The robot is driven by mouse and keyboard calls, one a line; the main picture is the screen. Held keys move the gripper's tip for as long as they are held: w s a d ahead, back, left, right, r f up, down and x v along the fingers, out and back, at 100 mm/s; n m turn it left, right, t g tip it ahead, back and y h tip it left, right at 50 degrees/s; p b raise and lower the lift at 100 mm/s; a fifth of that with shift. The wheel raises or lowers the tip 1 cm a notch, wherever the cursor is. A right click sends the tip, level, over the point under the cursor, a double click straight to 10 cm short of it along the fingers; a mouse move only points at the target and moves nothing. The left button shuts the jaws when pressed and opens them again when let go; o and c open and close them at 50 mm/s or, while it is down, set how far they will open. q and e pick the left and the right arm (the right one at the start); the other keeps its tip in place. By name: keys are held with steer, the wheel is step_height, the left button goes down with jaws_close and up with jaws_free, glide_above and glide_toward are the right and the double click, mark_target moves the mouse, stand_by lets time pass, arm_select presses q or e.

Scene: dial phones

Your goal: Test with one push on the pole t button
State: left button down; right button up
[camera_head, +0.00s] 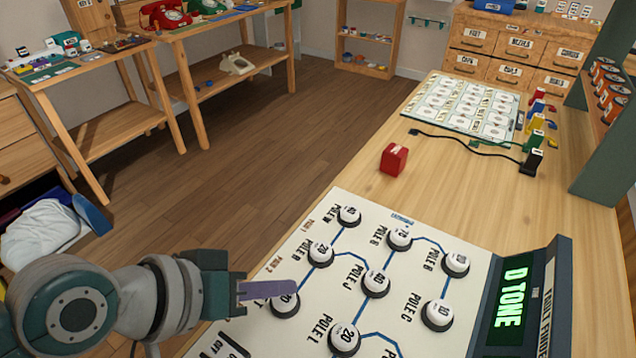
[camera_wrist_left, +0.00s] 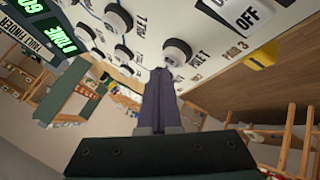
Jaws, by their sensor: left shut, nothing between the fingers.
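The fault-finder board (camera_head: 400,222) is a cream panel with several round white buttons joined by blue lines. The pole T button (camera_wrist_left: 177,52) is white with a dark base, beside its POLE T label in the left wrist view. In the head view a white button (camera_head: 285,306) at the board's left side is partly covered by my left gripper (camera_head: 293,288). The gripper is shut and empty, its purple fingers pointing right. In the left wrist view the fingertips (camera_wrist_left: 158,72) are close to the pole T button; I cannot tell whether they touch it. My right gripper is not in view.
A display (camera_head: 513,300) reads D TONE in green. A red block (camera_head: 394,159) stands behind the board. A card sheet (camera_head: 465,106) and coloured clips with black leads (camera_head: 532,160) lie farther back.

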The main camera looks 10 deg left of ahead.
mark_target(277, 304)
arm_select(q)
steer(key=shift+f+b, duration=0.3)
steer(key=shift+f, duration=0.45)
stand_by(0.3)
steer(key=shift+r, duration=0.15)
steer(key=shift+r+p, duration=0.6)
steer(key=shift+r, duration=0.05)
step_height(277, 304, up, 6)
steer(key=p, duration=0.6)
stand_by(0.5)
